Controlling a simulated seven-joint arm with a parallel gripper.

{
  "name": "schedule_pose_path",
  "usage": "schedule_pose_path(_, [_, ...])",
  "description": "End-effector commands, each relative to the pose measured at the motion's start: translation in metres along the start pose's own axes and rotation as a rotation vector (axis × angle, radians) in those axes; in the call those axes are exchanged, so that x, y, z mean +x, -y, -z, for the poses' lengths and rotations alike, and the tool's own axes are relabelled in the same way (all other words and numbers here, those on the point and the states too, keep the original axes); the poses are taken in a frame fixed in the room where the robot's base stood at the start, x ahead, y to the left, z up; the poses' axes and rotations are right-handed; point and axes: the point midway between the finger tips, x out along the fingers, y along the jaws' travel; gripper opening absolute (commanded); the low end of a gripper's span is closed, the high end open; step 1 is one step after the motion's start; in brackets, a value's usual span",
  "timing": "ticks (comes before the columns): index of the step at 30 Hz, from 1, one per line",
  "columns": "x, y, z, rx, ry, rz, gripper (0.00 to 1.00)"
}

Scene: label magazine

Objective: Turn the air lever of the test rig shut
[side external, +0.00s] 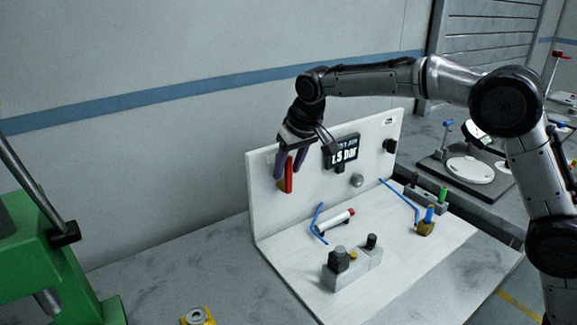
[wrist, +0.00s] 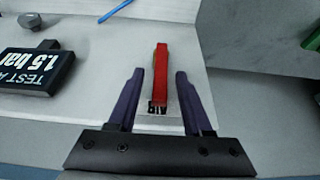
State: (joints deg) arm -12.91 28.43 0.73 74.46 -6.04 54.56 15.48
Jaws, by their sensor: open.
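The test rig is a white upright panel (side external: 262,190) on a white base plate (side external: 400,262). The red air lever (side external: 289,175) is on the panel's left part, with a yellow part (side external: 281,185) beside it. In the wrist view the red lever (wrist: 161,75) lies between my fingers, with a partly hidden label reading "AIR" near its lower end. My gripper (side external: 288,164) is open at the lever, and in the wrist view my gripper (wrist: 159,75) has one purple finger on each side with gaps to the lever. A dark display (side external: 342,152) reads "1.5 bar".
A white cylinder with a red end (side external: 335,221), blue tubes (side external: 401,203) and grey blocks with black and yellow parts (side external: 350,265) sit on the base plate. A green machine (side external: 40,260) stands at the left. A round knob (side external: 357,181) is on the panel.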

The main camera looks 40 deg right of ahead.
Motion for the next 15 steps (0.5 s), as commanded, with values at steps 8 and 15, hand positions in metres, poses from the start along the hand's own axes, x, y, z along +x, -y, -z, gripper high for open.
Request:
schedule_pose_path(8, [-0.0003,0.0001,0.0000,0.000,0.000,0.000,0.19])
schedule_pose_path(15, [-0.0006,0.0001,0.0001,0.000,0.000,0.000,0.00])
